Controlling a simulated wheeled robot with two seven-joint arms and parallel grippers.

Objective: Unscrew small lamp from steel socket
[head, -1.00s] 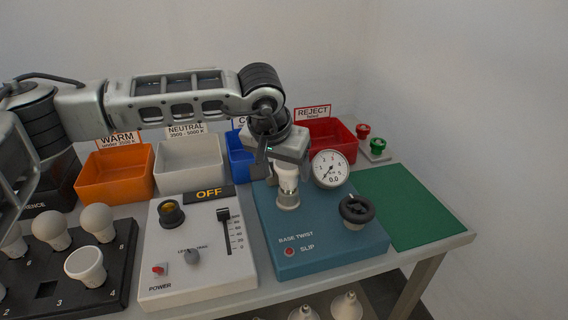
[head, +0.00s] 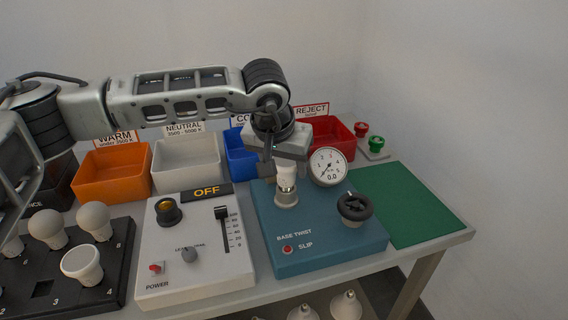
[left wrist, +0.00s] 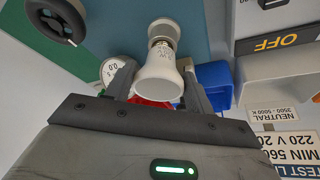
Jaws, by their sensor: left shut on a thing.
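The small white lamp (head: 286,175) stands upright at the steel socket (head: 286,200) on the blue base twist unit (head: 320,245). A shiny strip of its metal base shows just above the socket; how deep it sits I cannot tell. My left gripper (head: 284,166) comes from above and is shut on the lamp. In the left wrist view the lamp (left wrist: 160,78) lies between the two fingers of the gripper (left wrist: 158,85), with the socket (left wrist: 164,30) beyond it. My right gripper is not in view.
A dial gauge (head: 327,166) and a black knob (head: 354,207) stand close to the right of the socket. The grey control box (head: 200,270) showing OFF is at left. Coloured bins, including the red reject bin (head: 338,150), stand behind. A green mat (head: 405,205) lies clear at right.

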